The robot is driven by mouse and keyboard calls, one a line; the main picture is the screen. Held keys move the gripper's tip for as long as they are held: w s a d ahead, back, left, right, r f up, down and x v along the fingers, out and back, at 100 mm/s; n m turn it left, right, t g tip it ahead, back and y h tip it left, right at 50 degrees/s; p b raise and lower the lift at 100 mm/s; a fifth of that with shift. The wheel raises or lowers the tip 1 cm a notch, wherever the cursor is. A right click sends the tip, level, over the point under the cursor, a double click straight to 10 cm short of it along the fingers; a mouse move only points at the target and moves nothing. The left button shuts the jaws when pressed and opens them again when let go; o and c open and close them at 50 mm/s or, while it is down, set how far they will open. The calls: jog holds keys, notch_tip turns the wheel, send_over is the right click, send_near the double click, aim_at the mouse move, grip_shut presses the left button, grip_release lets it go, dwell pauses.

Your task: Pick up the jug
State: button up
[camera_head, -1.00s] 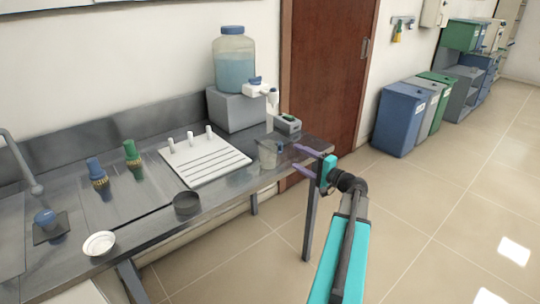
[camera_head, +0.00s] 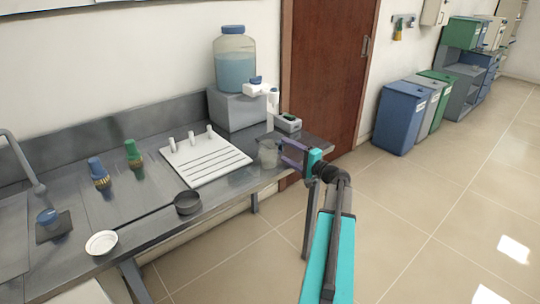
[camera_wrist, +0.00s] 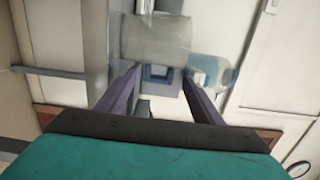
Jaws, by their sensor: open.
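The jug (camera_head: 268,154) is a small clear, greyish vessel standing upright near the right end of the steel counter. My gripper (camera_head: 281,152) is open, with its two purple fingers reaching left toward the jug from its right side. In the wrist view the jug (camera_wrist: 155,38) shows large and see-through, ahead of the open fingers (camera_wrist: 160,80). The head view does not show clearly whether the fingertips touch it or overlap its edge.
A large water bottle (camera_head: 235,60) sits on a grey box, with a white tap arm (camera_head: 261,90) behind the jug. A small grey device (camera_head: 288,123) stands behind my gripper. A white ribbed board (camera_head: 206,160) and a dark round dish (camera_head: 187,203) lie left. Open floor is right.

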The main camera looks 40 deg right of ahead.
aim_at(281, 145)
jog(key=shift+w+p, duration=0.75)
jog(key=shift+w, duration=1.6)
jog(key=c, duration=1.1)
jog(key=shift+r+b, duration=0.3)
jog(key=shift+r, duration=0.35)
jog(key=shift+s+r+b, duration=0.2)
jog(key=shift+s+r, duration=0.05)
jog(key=shift+r, duration=0.3)
jog(key=shift+s+r+b, duration=0.2)
jog(key=shift+s+r, duration=0.05)
jog(key=shift+r, duration=0.25)
jog(key=s+r+b, duration=0.1)
jog(key=s+b, duration=0.1)
jog(key=s, duration=1.3)
jog(key=shift+a+r+b, duration=0.25)
jog(key=shift+a+b, duration=0.05)
jog(key=shift+a, duration=0.1)
